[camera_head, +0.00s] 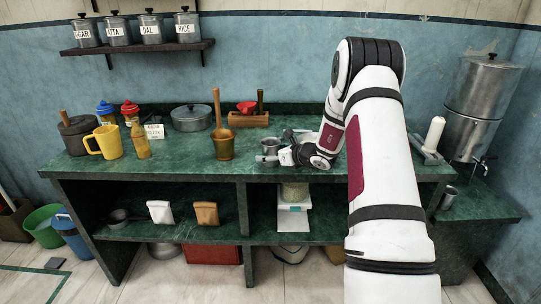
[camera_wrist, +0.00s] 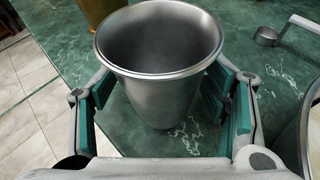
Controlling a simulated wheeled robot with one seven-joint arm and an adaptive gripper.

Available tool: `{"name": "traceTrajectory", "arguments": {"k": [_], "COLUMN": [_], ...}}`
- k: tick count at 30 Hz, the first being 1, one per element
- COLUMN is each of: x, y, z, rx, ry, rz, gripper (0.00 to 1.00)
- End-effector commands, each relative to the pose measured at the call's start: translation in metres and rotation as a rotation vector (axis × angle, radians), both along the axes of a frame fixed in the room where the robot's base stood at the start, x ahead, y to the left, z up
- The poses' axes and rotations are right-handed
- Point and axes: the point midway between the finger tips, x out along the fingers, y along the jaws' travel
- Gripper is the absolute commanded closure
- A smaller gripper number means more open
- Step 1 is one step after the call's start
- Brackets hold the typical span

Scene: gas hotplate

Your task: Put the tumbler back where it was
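A steel tumbler (camera_wrist: 160,85) with a flared rim stands upright and empty in the middle of the wrist view. It also shows in the head view (camera_head: 270,146) on the green counter, right of the brass mortar. My gripper (camera_head: 286,156) is low over the counter, with its green-padded fingers (camera_wrist: 163,95) on both sides of the tumbler. The pads lie very close to its wall; whether they press on it cannot be told. The tumbler's base appears to be at the counter top. A second steel cup (camera_head: 448,197) stands under the water dispenser's tap.
The mortar (camera_head: 224,147) with its pestle is left of the tumbler. A small long-handled measure (camera_wrist: 267,36) lies on the counter. A metal rim (camera_wrist: 308,125) is close at the right.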

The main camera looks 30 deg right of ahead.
Motion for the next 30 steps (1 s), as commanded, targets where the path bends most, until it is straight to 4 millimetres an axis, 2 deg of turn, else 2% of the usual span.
{"name": "traceTrajectory", "arguments": {"k": [9,24,30], "x": [-0.004,-0.089,-0.106], "y": [-0.001,-0.019,-0.021], "z": [0.006,0.042,0.049], "rx": [0.0,-0.001,-0.001], "ry": [0.0,0.0,0.0], "rz": [-0.001,-0.003,0.0], "gripper": [0.32,0.32,0.32]}}
